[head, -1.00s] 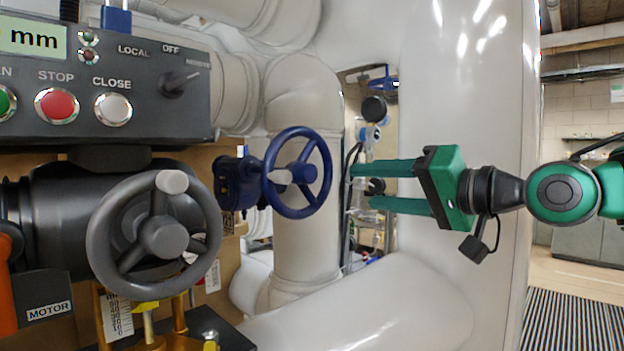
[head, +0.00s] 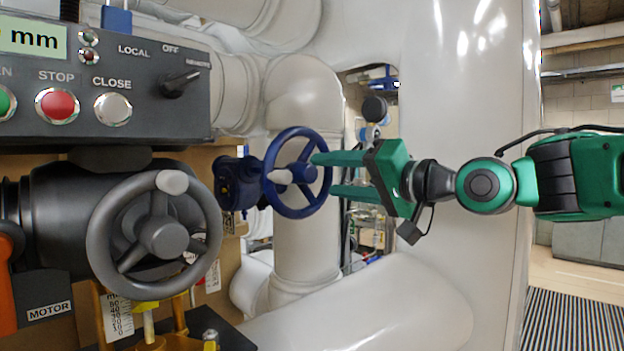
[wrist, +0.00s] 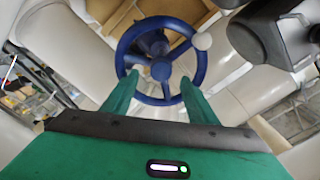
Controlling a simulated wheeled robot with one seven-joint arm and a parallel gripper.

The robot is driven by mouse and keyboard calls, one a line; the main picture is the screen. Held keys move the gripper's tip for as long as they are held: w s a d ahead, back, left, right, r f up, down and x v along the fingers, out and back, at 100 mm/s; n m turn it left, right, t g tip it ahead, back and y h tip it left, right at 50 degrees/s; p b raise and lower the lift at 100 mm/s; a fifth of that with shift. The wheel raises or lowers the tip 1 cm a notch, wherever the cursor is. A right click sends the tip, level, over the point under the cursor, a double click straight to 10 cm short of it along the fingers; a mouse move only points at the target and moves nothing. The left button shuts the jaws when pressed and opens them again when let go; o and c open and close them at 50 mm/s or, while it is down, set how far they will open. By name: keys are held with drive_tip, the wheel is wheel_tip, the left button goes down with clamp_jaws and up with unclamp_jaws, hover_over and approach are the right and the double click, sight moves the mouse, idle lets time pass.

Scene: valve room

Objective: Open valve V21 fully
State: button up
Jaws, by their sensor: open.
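A blue handwheel (head: 303,173) with three spokes and a pale knob (head: 281,177) stands on a blue valve body (head: 232,184) in the middle of the head view. No V21 label is readable. My green gripper (head: 324,175) comes from the right with its jaws open, one finger above the other. Its fingertips overlap the wheel's right rim in the picture; I cannot tell whether they touch. In the wrist view the handwheel (wrist: 161,69) lies straight ahead, with the fingertips (wrist: 160,77) over its lower half and the knob at its upper right.
A grey handwheel (head: 163,238) on a motor-driven actuator stands at the left, nearer the camera. A control box (head: 120,95) with STOP and CLOSE buttons is above it. Thick white pipes (head: 303,225) run behind and below the blue wheel, and a large one (head: 468,100) stands behind my gripper.

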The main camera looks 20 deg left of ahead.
idle(0.5)
drive_tip(key=m, duration=0.3)
drive_tip(key=shift+m, duration=0.4)
drive_tip(key=m, duration=1.2)
drive_tip(key=shift+a, duration=0.1)
